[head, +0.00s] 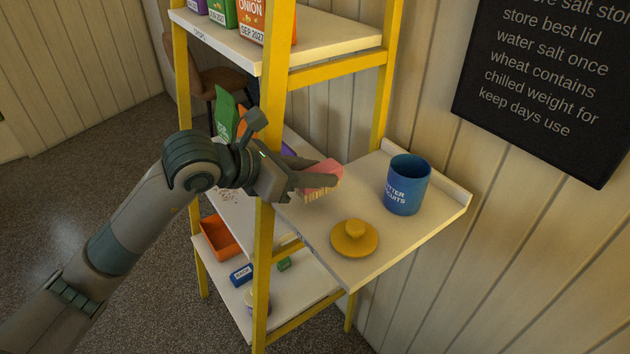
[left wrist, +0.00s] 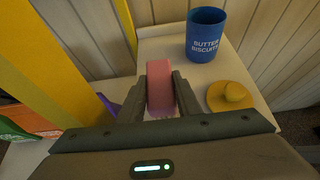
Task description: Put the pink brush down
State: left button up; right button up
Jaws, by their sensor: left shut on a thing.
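The pink brush (head: 321,177) is held by my left gripper (head: 318,181), which is shut on its pink back. Its pale bristles point down in the head view. The brush (left wrist: 160,88) also shows between the two fingers in the left wrist view. It is over the left part of a white side shelf (head: 385,240); I cannot tell whether the bristles touch the surface. My right gripper is not in view.
A blue canister (head: 407,186) lettered "BUTTER BISCUITS" and a yellow lid (head: 354,239) with a knob stand on the side shelf. A yellow post (head: 264,270) rises close to my left gripper. An orange bin (head: 221,237) sits lower. Bare shelf lies around the lid.

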pick_arm(q)
jog(key=shift+a+f+p, duration=0.1)
jog(key=shift+f+p, duration=0.25)
jog(key=shift+f, duration=1)
jog(key=shift+f, duration=0.15)
jog(key=o, duration=1.2)
jog(key=shift+c, duration=0.2)
